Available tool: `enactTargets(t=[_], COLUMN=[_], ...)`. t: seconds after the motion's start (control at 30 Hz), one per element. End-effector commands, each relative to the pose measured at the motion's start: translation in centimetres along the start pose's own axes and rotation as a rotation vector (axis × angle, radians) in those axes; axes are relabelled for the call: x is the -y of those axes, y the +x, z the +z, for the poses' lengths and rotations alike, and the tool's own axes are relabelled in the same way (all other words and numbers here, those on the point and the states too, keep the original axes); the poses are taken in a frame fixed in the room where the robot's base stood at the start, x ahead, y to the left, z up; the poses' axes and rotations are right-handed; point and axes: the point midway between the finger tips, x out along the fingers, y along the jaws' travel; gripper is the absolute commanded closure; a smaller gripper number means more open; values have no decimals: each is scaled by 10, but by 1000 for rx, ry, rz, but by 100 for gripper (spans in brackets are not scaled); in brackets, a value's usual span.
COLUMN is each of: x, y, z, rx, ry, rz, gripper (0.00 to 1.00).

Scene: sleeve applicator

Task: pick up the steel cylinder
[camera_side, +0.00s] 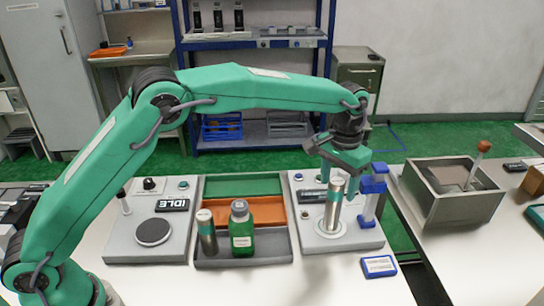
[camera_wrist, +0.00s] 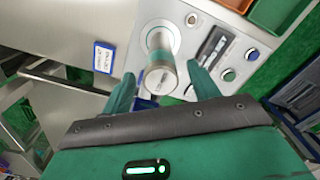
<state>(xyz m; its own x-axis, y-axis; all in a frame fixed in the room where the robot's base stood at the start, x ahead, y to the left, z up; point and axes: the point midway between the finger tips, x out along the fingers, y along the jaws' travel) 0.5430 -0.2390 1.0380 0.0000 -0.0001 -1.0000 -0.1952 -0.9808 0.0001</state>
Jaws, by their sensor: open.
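A steel cylinder (camera_side: 334,206) with a teal band stands upright on the round plate of the right-hand grey station (camera_side: 345,242). In the wrist view the cylinder (camera_wrist: 160,68) appears just ahead of my fingertips, between their lines. My gripper (camera_side: 338,180) is open and empty around or just beside the cylinder's upper part; I cannot tell which. Its fingers also show in the wrist view (camera_wrist: 163,88).
A blue post (camera_side: 371,195) stands close to the right of the cylinder. A blue-edged card (camera_side: 379,266) lies in front. An orange tray (camera_side: 260,210) and a left station (camera_side: 150,250) are to the left. A grey open box (camera_side: 450,205) is to the right.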

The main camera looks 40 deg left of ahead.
Motion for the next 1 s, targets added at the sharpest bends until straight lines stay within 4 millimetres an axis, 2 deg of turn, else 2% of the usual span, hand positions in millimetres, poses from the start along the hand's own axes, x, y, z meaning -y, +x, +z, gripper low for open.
enactTargets(t=[0.17,0.6,1.0], x=[0,2,2], y=[4,48,52], z=[0,2,1], rx=[1,1,0], ry=[0,0,0], rz=[0,0,0], gripper=[40,40,40])
